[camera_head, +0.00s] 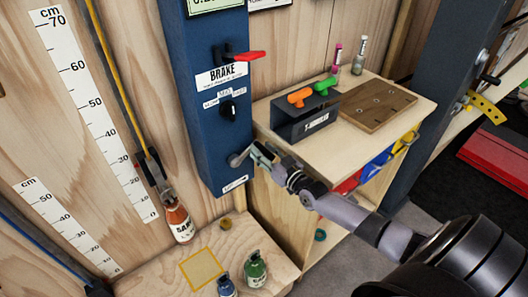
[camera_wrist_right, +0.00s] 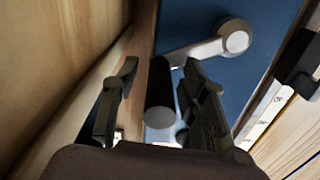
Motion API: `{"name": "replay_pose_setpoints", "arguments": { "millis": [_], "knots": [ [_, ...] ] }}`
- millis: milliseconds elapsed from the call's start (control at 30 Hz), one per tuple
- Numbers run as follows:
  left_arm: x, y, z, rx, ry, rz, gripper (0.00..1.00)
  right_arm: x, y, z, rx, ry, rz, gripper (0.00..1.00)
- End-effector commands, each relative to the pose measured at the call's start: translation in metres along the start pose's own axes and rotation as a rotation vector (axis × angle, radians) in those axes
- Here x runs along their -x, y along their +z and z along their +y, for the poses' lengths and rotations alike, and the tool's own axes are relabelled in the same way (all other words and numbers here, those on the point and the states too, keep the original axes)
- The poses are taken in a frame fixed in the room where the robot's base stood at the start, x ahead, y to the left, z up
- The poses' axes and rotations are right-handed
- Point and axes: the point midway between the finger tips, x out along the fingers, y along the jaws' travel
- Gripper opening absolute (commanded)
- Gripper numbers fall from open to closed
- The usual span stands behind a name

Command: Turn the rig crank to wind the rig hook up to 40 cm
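The rig crank (camera_head: 240,158) sticks out near the foot of the blue post; its grey arm (camera_wrist_right: 208,48) and dark handle (camera_wrist_right: 159,85) show in the wrist view. My right gripper (camera_head: 264,155) is at the crank. In the wrist view its fingers (camera_wrist_right: 160,105) stand apart on either side of the handle, with a clear gap on the left and the right finger close to it. The rig hook (camera_head: 163,185) hangs on a yellow rope beside the lower part of the cm scale (camera_head: 95,105), with an orange-red labelled weight (camera_head: 179,222) on it. My left gripper is out of view.
The red brake lever (camera_head: 243,56) and a black knob (camera_head: 233,107) sit above the crank. A wooden cabinet (camera_head: 350,142) stands close at the right. Green (camera_head: 255,268) and blue (camera_head: 226,286) weights stand on a low platform (camera_head: 160,282) with a yellow square.

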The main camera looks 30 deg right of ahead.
Motion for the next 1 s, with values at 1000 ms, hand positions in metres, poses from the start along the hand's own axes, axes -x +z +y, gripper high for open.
{"name": "replay_pose_setpoints", "arguments": {
  "millis": [1000],
  "knots": [
    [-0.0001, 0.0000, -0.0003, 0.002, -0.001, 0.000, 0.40, 0.0001, 0.0002, -0.0001, 0.000, 0.000, 0.000, 0.00]
  ]
}}
